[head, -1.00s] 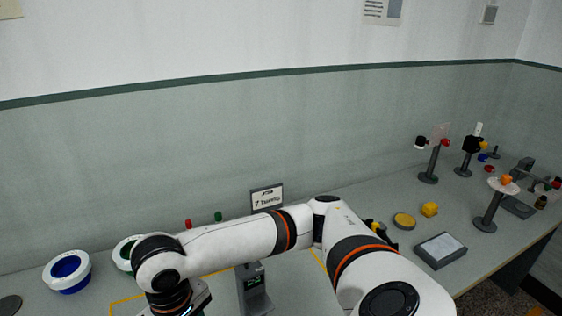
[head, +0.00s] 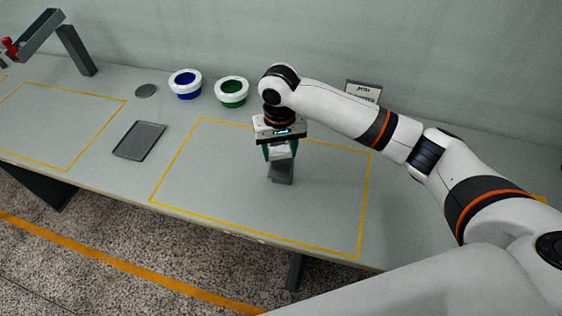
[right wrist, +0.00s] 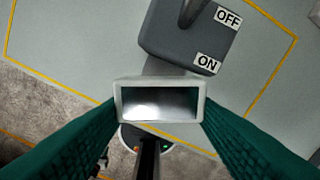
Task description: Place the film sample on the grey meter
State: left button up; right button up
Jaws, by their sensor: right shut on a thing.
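My right gripper (head: 281,152) is in the middle of the head view, pointing down at the table. Its teal fingers are shut on a white-rimmed rectangular piece (right wrist: 118,98), taken here as the film sample. It shows as a small white block in the head view (head: 281,151). A grey device (head: 281,172), seemingly the grey meter, stands just under and behind the held piece, and is partly hidden by it and the gripper. The right wrist view shows a grey block (right wrist: 170,35) marked OFF and ON beyond the piece. I cannot tell whether they touch. My left gripper is out of view.
A yellow-outlined area (head: 225,205) surrounds the device, mostly bare. White rings with a blue centre (head: 185,84) and a green centre (head: 232,92) stand behind. A dark flat tray (head: 140,140) lies left. A sign (head: 362,92) stands at the back.

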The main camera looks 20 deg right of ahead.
aim_at(280, 158)
notch_tip(280, 158, down, 2)
jog(key=shift+w+f, duration=0.1)
jog(key=shift+f, duration=0.05)
notch_tip(280, 158, down, 3)
jog(key=shift+f+p, duration=0.1)
jog(key=shift+p, duration=0.4)
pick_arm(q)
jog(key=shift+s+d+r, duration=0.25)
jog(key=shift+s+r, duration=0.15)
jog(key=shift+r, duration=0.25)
pick_arm(e)
jog(key=shift+f, duration=0.45)
jog(key=o, duration=0.9)
jog(key=shift+f, duration=0.1)
jog(key=shift+o, duration=0.2)
notch_tip(280, 158, up, 11)
jog(key=b, duration=0.2)
jog(key=shift+r+b, duration=0.2)
jog(key=shift+b, duration=0.1)
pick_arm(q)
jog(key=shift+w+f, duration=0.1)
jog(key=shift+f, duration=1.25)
pick_arm(e)
jog(key=shift+r, duration=0.5)
